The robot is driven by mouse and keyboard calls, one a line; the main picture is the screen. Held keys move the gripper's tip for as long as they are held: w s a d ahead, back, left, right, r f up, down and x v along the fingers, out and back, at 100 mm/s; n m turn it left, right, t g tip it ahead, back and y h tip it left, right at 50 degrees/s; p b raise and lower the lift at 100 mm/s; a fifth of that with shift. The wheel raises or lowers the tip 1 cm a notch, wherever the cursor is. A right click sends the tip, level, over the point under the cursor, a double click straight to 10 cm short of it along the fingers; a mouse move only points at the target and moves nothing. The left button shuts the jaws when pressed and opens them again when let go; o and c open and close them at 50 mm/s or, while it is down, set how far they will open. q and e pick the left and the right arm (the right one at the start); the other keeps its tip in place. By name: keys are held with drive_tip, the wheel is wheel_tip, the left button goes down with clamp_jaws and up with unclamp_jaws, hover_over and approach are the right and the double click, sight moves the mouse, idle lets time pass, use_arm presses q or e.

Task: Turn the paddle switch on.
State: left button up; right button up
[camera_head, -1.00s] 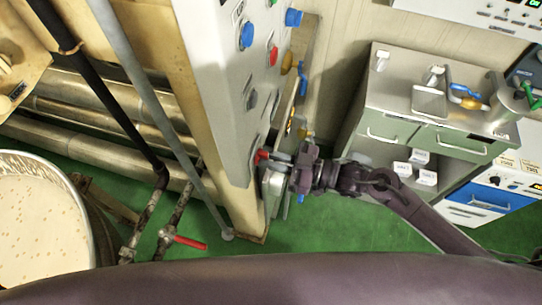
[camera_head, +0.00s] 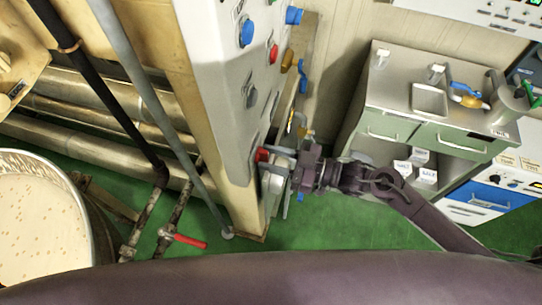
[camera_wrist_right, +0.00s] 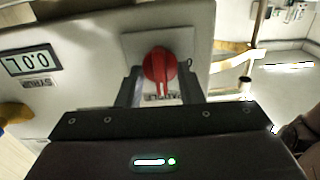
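A red rotary switch (camera_wrist_right: 160,68) sits on a square pale plate on the front of the white control panel (camera_wrist_right: 90,40). Its narrow handle points down in the right wrist view. A label below it is partly hidden and hard to read. The red switch (camera_head: 262,155) also shows low on the panel in the head view. My right gripper (camera_wrist_right: 160,88) is open, with one dark finger on each side of the switch's lower part. I cannot tell whether either finger touches it. My right gripper also shows in the head view (camera_head: 284,172). My left gripper is not in view.
Blue, red and grey controls line the panel (camera_head: 232,75) above. A kettle (camera_head: 40,215) of pale mix stands at left, near pipes and a red-handled valve (camera_head: 185,240). A metal cabinet (camera_head: 395,85) stands at right.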

drive_tip(key=b+v, duration=0.2)
drive_tip(key=v, duration=0.5)
drive_tip(key=shift+d, duration=0.15)
